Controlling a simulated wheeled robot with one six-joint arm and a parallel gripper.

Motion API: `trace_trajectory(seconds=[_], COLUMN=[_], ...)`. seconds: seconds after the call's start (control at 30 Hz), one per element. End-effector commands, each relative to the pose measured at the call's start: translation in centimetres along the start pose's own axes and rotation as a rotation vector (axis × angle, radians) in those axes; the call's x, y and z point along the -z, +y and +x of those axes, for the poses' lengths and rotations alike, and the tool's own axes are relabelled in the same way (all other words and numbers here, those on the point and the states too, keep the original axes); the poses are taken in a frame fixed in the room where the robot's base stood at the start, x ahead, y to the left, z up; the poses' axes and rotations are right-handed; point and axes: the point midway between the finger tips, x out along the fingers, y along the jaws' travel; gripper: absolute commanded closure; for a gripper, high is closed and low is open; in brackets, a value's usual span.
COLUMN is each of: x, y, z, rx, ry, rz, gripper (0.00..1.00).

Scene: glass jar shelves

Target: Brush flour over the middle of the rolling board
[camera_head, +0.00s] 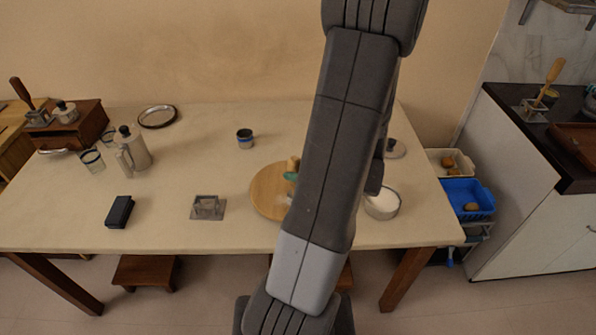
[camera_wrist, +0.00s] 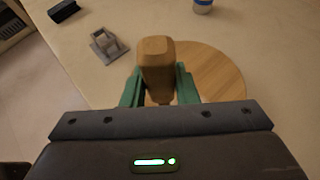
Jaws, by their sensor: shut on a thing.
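The round wooden rolling board (camera_head: 266,190) lies on the table, partly hidden behind my arm; it also shows in the wrist view (camera_wrist: 218,78). My gripper (camera_wrist: 158,88), with green fingers, is shut on the wooden handle of the brush (camera_wrist: 156,58). The handle top (camera_head: 294,162) also shows above the board in the head view. The brush's lower end is hidden in the wrist view. A pale patch, flour or bristles, shows beside my arm over the board; I cannot tell which. A round container of white flour (camera_head: 382,206) stands right of the board, partly hidden by my arm.
Blue (camera_head: 467,197) and white bins stand off the table's right edge. The table's front middle is clear.

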Motion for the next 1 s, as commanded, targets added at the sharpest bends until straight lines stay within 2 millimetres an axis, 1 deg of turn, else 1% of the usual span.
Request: trace_trajectory(seconds=[0.27, 0.63, 1.0], x=[0.0, 0.0, 0.1], y=[-0.2, -2.7, -2.9], z=[0.0, -0.1, -0.1], rx=[0.0, 0.0, 0.0], ry=[0.0, 0.0, 0.0], rz=[0.0, 0.0, 0.0], gripper=[1.0, 1.0, 1.0])
